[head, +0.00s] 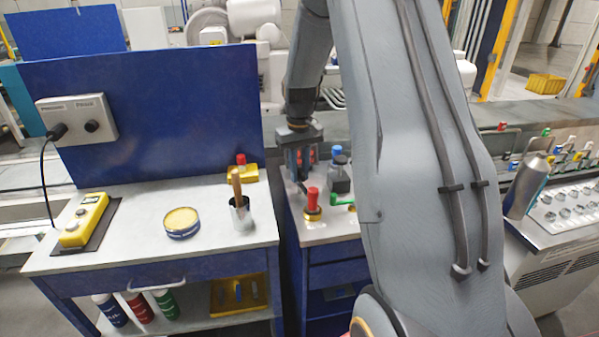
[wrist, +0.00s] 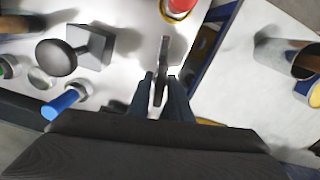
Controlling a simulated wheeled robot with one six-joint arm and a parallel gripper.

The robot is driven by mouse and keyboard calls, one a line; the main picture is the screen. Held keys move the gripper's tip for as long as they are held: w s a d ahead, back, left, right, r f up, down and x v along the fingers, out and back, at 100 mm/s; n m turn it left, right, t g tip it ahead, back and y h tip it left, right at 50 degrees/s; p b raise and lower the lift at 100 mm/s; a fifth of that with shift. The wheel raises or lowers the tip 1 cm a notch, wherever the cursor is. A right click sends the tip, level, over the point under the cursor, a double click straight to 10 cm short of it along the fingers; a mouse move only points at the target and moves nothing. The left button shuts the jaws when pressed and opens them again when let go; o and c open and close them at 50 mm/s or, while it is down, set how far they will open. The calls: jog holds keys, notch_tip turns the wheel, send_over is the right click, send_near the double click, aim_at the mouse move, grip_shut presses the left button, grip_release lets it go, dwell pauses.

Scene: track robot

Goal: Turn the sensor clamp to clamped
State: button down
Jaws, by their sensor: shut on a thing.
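My gripper (head: 300,172) is low over the small blue cabinet, pointing down. In the wrist view its two fingers (wrist: 165,92) are close together on a thin dark grey lever (wrist: 164,52), which looks like the handle of the sensor clamp. The lever stands out beyond the fingertips toward the top of the picture. The clamp's body and any marks of its position are hidden by my gripper.
A red knob on a yellow ring (head: 312,204) stands close by. A grey block with a black knob (wrist: 82,52) and a blue-capped part (wrist: 64,104) lie left in the wrist view.

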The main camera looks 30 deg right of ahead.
jog(key=shift+m, duration=0.3)
jog(key=c, duration=1.6)
grip_release()
jog(key=shift+r, duration=0.15)
notch_tip(320, 180, up, 8)
jog(key=shift+f+b, duration=0.2)
jog(key=shift+b, duration=0.85)
